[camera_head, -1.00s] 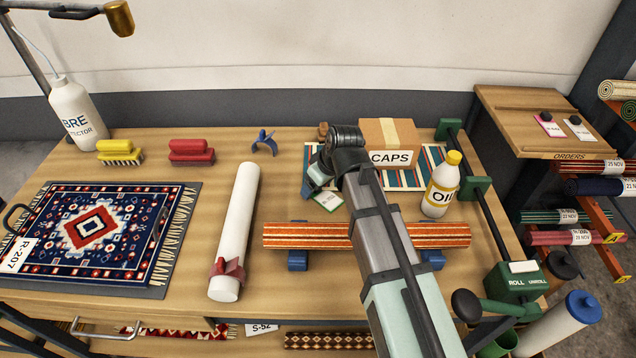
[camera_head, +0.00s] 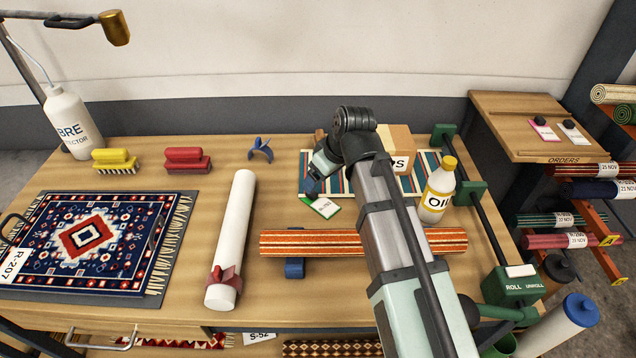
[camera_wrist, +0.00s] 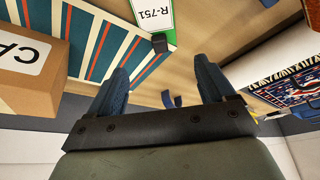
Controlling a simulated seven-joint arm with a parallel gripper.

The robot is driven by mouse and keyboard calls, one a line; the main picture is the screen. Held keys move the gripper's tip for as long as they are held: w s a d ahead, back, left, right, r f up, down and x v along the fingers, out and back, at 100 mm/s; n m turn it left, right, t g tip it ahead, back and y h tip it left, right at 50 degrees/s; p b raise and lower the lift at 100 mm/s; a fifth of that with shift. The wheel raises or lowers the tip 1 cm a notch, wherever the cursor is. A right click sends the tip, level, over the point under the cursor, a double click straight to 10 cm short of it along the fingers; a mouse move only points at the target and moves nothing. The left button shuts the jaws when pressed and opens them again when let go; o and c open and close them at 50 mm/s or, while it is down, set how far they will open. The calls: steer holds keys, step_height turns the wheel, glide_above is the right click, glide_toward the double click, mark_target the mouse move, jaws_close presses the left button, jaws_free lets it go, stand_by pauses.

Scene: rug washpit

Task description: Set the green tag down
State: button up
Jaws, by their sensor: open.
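The green tag (camera_head: 326,207) is a white card with a green border. It appears to lie on the wooden bench by the front edge of the striped rug (camera_head: 433,186). In the wrist view the tag (camera_wrist: 154,18) reads R-751, and its dark clip end is by the rug's edge. My gripper (camera_head: 312,186) is just behind and left of the tag. In the wrist view its two blue fingers (camera_wrist: 160,75) are spread with nothing between them. The tag shows beyond the fingertips, apart from them.
The CAPS box (camera_head: 397,140) stands behind my wrist, partly hidden. The oil bottle (camera_head: 437,190) is to the right. A striped roll (camera_head: 310,242) lies in front, with a white roll (camera_head: 232,235) left of it. A blue clip (camera_head: 261,150) sits behind left. Bench between is clear.

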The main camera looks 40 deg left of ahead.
steer(key=shift+v, duration=2)
steer(key=shift+w, duration=0.1)
